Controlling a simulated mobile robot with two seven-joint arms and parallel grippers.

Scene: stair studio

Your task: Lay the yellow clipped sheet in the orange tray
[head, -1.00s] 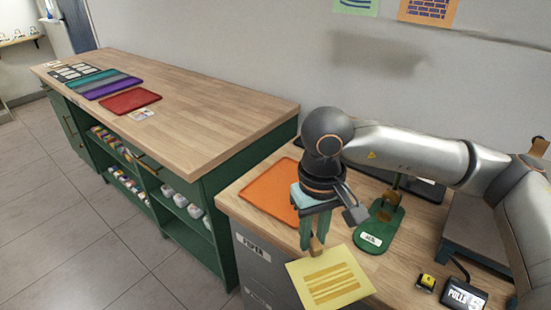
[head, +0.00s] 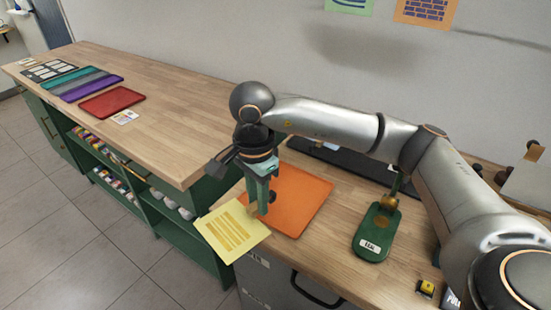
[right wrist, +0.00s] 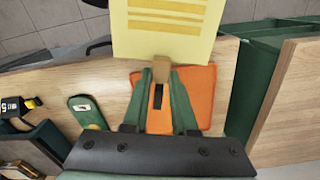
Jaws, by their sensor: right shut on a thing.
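The yellow sheet (head: 232,231) with darker yellow stripes hangs out flat from a wooden clip (right wrist: 161,70). My right gripper (head: 258,208) is shut on the clip and holds the sheet above the near left corner of the orange tray (head: 303,196). The sheet juts out past the counter's front edge, over the floor side. In the right wrist view the yellow sheet (right wrist: 165,28) is at the top, with the orange tray (right wrist: 203,88) below and behind the green fingers. The tray looks empty where it shows. My left gripper is not in view.
A green stamp-like press (head: 377,232) stands right of the tray, and a dark flat thing (head: 345,160) lies behind it. A yellow tape measure (head: 427,288) is near the front right. The longer counter at left holds red (head: 112,102), purple, grey and teal trays.

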